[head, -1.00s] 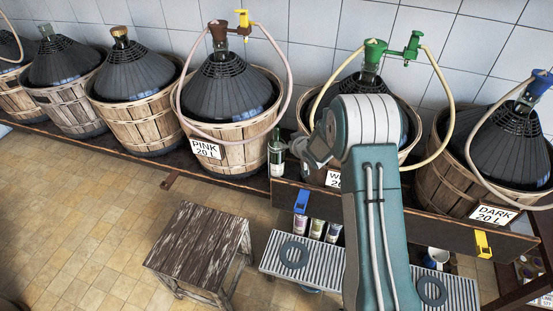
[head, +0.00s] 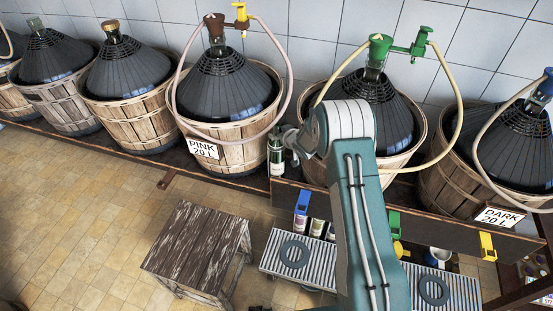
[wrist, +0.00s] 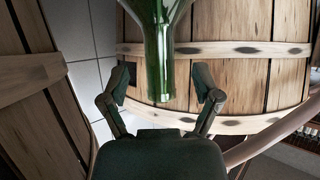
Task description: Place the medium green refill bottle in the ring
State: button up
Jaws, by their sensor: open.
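The green bottle (head: 276,158) with a pale label stands on the dark shelf between the PINK basket and the basket to its right. My gripper (head: 290,140) is at its upper part in the head view, partly hidden by my arm. In the wrist view, the green glass (wrist: 160,55) narrows toward my gripper (wrist: 162,88), whose two fingers are spread with a gap either side of it. Two grey rings lie on slatted metal trays below the shelf: a left ring (head: 294,254) and a right ring (head: 433,290).
Wicker-style baskets with dark demijohns line the wall, including the PINK basket (head: 235,150) and DARK basket (head: 460,185). Hoses loop over them. Blue, green and yellow clips hang on the shelf front. A worn wooden stool (head: 197,245) stands on the open tiled floor at left.

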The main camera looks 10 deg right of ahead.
jog(key=shift+x, duration=1.35)
grip_shut()
jog(key=shift+r, duration=0.1)
